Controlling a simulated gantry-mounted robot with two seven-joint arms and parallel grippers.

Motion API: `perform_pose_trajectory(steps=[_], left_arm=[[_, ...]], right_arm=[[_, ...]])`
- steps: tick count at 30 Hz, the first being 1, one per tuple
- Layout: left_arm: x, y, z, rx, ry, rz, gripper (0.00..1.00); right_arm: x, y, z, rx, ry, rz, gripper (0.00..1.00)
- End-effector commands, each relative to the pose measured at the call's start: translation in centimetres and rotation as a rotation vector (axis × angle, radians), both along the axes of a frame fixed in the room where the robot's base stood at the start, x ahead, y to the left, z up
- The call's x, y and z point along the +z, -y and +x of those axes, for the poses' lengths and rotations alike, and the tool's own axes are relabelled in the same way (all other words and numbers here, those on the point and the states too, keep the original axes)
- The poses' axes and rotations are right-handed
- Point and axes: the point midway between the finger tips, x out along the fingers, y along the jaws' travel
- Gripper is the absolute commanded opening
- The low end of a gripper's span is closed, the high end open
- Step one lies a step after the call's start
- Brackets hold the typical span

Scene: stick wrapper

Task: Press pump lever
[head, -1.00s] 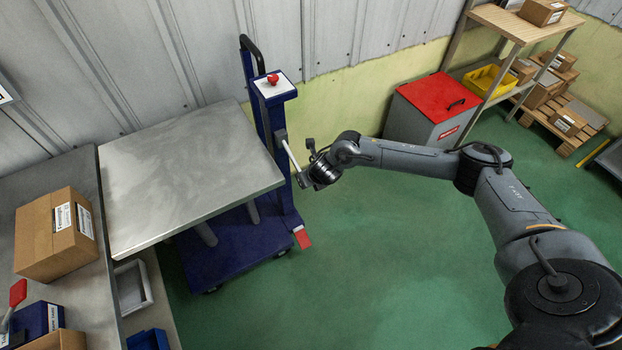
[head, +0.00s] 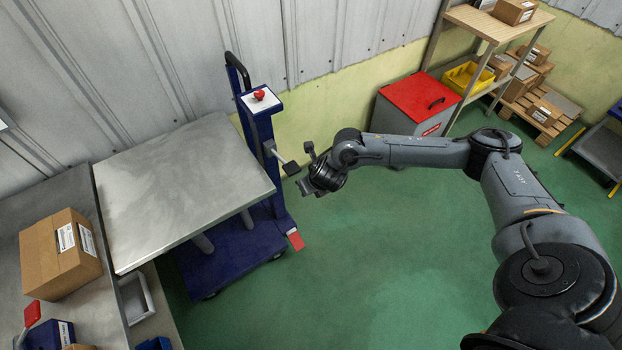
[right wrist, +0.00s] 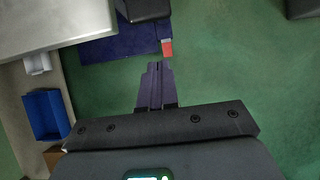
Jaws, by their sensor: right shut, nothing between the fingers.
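The pump lever (head: 281,158) sticks out from the side of the blue lift-table column (head: 262,125), with a dark pad at its end. My right gripper (head: 303,187) is beside and slightly below the pad in the head view, apart from it as far as I can tell. A dark block at the top edge (right wrist: 145,8) looks like the lever's pad, ahead of the fingertips. My left gripper is not in view.
The lift table's metal top (head: 185,185) is left of the column. A red pedal (head: 296,240) sits at the base's corner. A bench with a cardboard box (head: 60,255) stands at the left. A red-lidded bin (head: 420,95) stands behind my right arm. The green floor in front is clear.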

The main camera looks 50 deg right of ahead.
Motion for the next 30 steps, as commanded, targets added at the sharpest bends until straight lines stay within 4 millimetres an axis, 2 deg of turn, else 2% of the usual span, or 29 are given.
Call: perform_pose_trajectory(steps=[3,9,30], left_arm=[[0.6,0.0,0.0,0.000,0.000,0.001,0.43],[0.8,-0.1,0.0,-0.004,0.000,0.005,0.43],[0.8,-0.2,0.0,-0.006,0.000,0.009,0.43]], right_arm=[[1.4,-0.2,-0.8,0.001,0.001,-0.001,0.00],[2.3,-0.4,-1.4,-0.001,0.001,0.000,0.00],[2.4,-0.4,-1.5,-0.001,0.002,0.000,0.00]])
